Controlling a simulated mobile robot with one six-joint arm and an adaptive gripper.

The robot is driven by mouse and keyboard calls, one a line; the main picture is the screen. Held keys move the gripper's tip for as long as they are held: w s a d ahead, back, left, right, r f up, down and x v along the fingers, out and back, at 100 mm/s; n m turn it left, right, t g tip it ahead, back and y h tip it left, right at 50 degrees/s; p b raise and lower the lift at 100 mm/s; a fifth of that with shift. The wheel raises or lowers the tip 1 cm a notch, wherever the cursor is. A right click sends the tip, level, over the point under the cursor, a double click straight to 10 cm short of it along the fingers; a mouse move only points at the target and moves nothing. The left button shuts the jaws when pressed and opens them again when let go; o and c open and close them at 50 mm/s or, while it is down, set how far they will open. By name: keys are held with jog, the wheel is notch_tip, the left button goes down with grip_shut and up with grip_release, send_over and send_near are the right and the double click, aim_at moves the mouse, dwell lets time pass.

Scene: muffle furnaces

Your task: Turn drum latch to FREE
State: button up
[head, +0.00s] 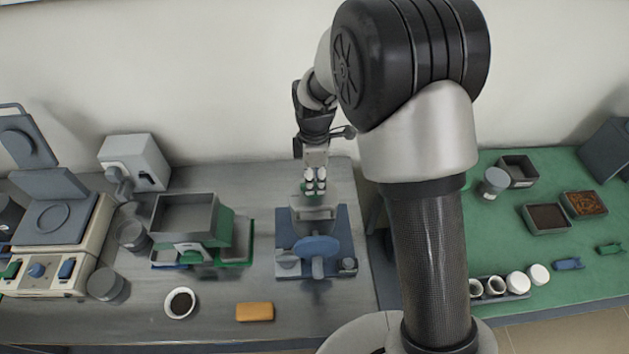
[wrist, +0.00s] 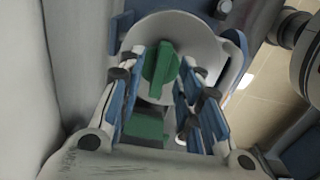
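The drum device stands on a blue base plate (head: 288,262) on the grey bench, below my gripper in the head view. In the wrist view its round grey drum face (wrist: 200,42) carries a green latch handle (wrist: 160,66). The handle looks roughly upright in that view, tilted slightly. My gripper (wrist: 158,82) is open, with one finger on each side of the handle; gaps show on both sides. Whether either finger touches it I cannot tell. In the head view my gripper (head: 315,184) hangs at the back of the device, and the latch there is mostly hidden. No latch marking is readable.
A grey bin in a green frame (head: 185,215) stands left of the device. A white dish (head: 180,303) and an orange block (head: 254,312) lie in front. A green bench (head: 510,235) with trays and jars is at right. The wall is close behind.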

jog(key=shift+f, duration=0.6)
jog(key=shift+c, duration=0.6)
grip_shut()
